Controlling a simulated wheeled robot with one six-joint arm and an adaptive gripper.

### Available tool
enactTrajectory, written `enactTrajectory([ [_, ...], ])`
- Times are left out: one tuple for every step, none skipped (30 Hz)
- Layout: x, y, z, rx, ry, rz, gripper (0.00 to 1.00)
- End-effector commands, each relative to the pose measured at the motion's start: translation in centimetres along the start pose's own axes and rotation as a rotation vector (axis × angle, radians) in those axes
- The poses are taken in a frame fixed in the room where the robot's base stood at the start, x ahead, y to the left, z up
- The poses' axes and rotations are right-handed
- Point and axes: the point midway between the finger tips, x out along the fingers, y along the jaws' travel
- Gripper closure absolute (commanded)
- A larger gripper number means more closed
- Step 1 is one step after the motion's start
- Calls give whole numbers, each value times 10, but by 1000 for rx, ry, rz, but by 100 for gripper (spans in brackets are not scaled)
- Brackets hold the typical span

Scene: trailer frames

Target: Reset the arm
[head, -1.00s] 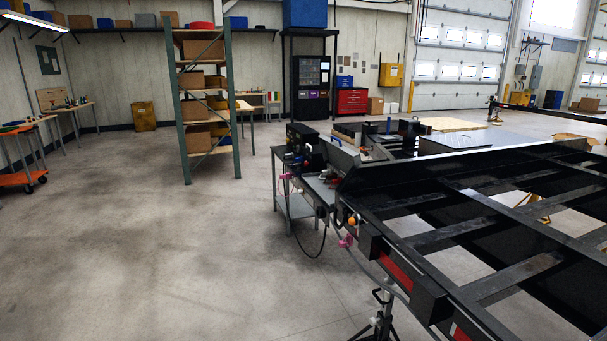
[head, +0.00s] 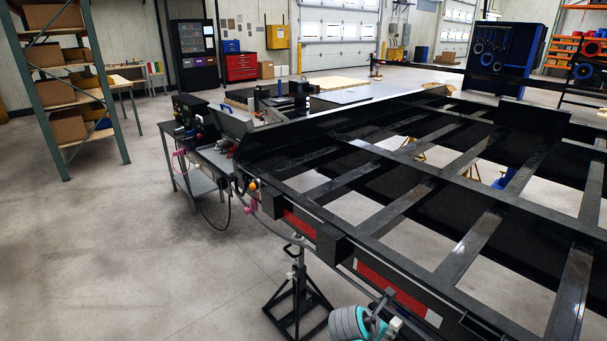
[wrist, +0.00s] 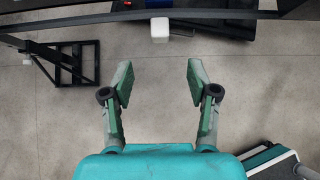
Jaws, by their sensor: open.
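My gripper (wrist: 160,84) is in the wrist view, its two green-grey fingers wide apart with nothing between them. Bare concrete floor shows between and beyond the fingers. In the head view a teal and grey part of my arm (head: 352,324) shows at the bottom edge, beside the near side rail of the black trailer frame (head: 340,247). In the wrist view a dark beam of the frame (wrist: 100,17) crosses the top, ahead of the fingertips and apart from them. A small white block (wrist: 160,28) shows at that beam.
A black jack stand (head: 297,290) stands under the frame's near side; a black stand (wrist: 75,62) also shows in the wrist view. A small workbench (head: 190,180) with tools stands at the frame's corner. A shelf rack (head: 70,90) is at the left. The floor at left is clear.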

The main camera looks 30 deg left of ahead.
Motion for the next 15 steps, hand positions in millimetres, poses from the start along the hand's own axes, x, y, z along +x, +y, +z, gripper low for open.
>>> enactTrajectory([
  [0, 0, 0, 0, 0, 0, 41],
  [0, 0, 0, 0, 0, 0, 41],
  [0, 0, 0, 0, 0, 0, 41],
  [0, -1, -1, 2, 0, 0, 41],
  [1, -2, -2, 6, 0, 1, 41],
  [3, -5, -5, 18, 1, 4, 41],
  [6, -9, -9, 30, 1, 8, 41],
  [8, -13, -14, 45, 1, 13, 41],
  [13, -21, -21, 73, 1, 19, 41],
  [16, -28, -28, 100, 1, 27, 41],
  [20, -35, -36, 130, 2, 36, 41],
  [24, -46, -47, 175, 3, 50, 41],
  [28, -54, -55, 211, 3, 62, 41],
  [31, -64, -64, 250, 4, 73, 41],
  [34, -75, -75, 301, 7, 89, 41],
])
